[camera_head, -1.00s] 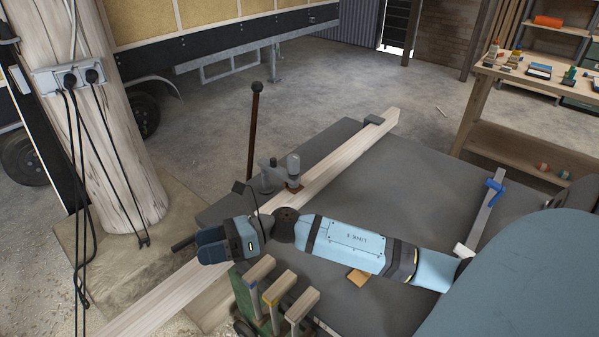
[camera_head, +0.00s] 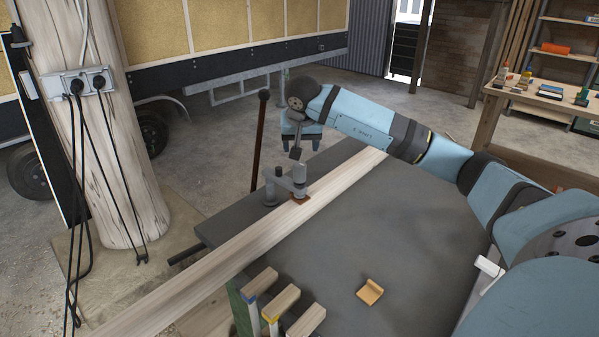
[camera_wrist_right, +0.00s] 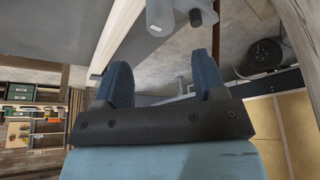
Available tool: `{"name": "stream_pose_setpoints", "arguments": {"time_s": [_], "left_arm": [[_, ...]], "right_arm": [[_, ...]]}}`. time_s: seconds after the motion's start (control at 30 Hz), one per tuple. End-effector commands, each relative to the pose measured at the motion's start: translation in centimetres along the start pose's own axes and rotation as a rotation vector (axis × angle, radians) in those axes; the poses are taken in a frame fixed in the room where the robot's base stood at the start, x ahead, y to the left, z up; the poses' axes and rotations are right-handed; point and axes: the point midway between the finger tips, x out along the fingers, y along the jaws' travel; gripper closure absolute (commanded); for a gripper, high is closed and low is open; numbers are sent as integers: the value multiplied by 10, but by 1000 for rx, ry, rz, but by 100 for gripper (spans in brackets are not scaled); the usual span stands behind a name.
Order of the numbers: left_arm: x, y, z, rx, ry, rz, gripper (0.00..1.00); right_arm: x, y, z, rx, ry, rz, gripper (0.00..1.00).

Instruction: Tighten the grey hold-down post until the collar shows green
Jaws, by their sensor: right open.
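The grey hold-down (camera_head: 271,187) stands at the back edge of the dark bench. Its arm reaches right to a pale grey cylinder (camera_head: 300,176) over a brown pad on the long timber. A dark stub rises beside the cylinder. I see no green on it; the collar is too small to make out. My right gripper (camera_head: 302,146) points down just above and behind the hold-down, its fingers partly hidden. In the right wrist view my right gripper (camera_wrist_right: 160,62) is open and empty, with a pale grey part (camera_wrist_right: 168,15) beyond the fingertips. My left gripper is out of view.
The timber (camera_head: 240,245) crosses the dark bench (camera_head: 400,235) diagonally. A dark rod (camera_head: 260,140) stands behind the hold-down. Wooden-headed tools (camera_head: 283,303) sit at the front edge, and an orange-tan block (camera_head: 370,291) lies on the bench. The bench's middle is clear.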

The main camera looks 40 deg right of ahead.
Motion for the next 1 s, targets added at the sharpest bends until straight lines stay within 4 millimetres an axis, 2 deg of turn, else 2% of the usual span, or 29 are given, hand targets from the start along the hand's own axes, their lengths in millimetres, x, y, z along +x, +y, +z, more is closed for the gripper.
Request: {"name": "stream_pose_setpoints", "arguments": {"time_s": [0.03, 0.3, 0.5, 0.7, 0.97, 1.0], "left_arm": [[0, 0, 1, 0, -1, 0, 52], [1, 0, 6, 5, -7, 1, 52], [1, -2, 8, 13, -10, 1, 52], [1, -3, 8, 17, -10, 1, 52], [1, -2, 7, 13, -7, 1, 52], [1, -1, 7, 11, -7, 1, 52]], "right_arm": [[12, 0, 1, 1, -4, 1, 36], [70, -1, 2, 2, -5, -1, 36], [102, -1, 2, 2, -4, -3, 36], [114, -1, 1, 1, -1, -4, 36], [115, -1, 1, 1, -1, -4, 36], [115, -1, 1, 1, -1, -4, 40]]}}
